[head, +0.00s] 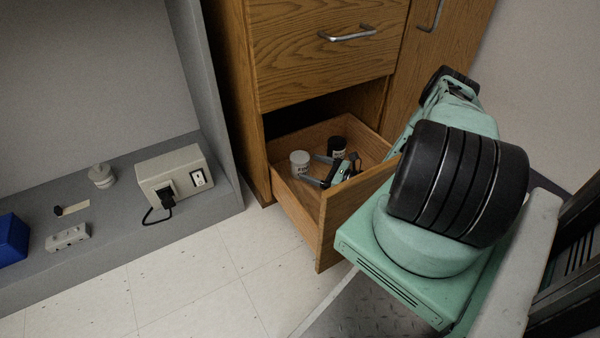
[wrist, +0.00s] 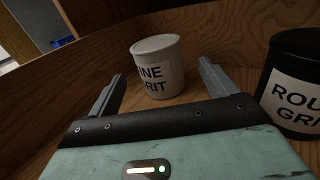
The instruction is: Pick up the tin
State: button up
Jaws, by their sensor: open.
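Two tins stand upright in the open wooden drawer. A white tin (head: 300,163) lettered "INE GRIT" in the part I can read also shows in the wrist view (wrist: 158,52). A black tin (head: 337,146) has a white label reading "ROU GRI", cut off at the right of the wrist view (wrist: 292,85). My gripper (head: 318,171) is inside the drawer, open and empty. In the wrist view its fingers (wrist: 162,76) point towards the white tin, which appears in the gap just beyond them. The black tin is outside the right finger.
The drawer's wooden front (head: 345,222) and side walls stand close around my gripper. A shut drawer with a metal handle (head: 348,34) is above. A grey ledge (head: 105,260) at left holds an outlet box (head: 172,172) with a plugged cord. The tiled floor (head: 185,285) is clear.

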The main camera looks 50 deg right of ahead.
aim_at(295, 160)
jog(key=shift+b+x, duration=0.3)
jog(key=shift+x, duration=0.9)
jog(key=b+x, duration=0.2)
jog(key=x, duration=0.2)
jog(key=shift+w+a, duration=0.1)
jog(key=shift+w+a+r, duration=0.1)
jog(key=shift+w+r, duration=0.1)
jog(key=shift+w, duration=0.05)
jog(key=c, duration=1.1)
jog(key=shift+c, duration=0.7)
jog(key=shift+r, duration=0.1)
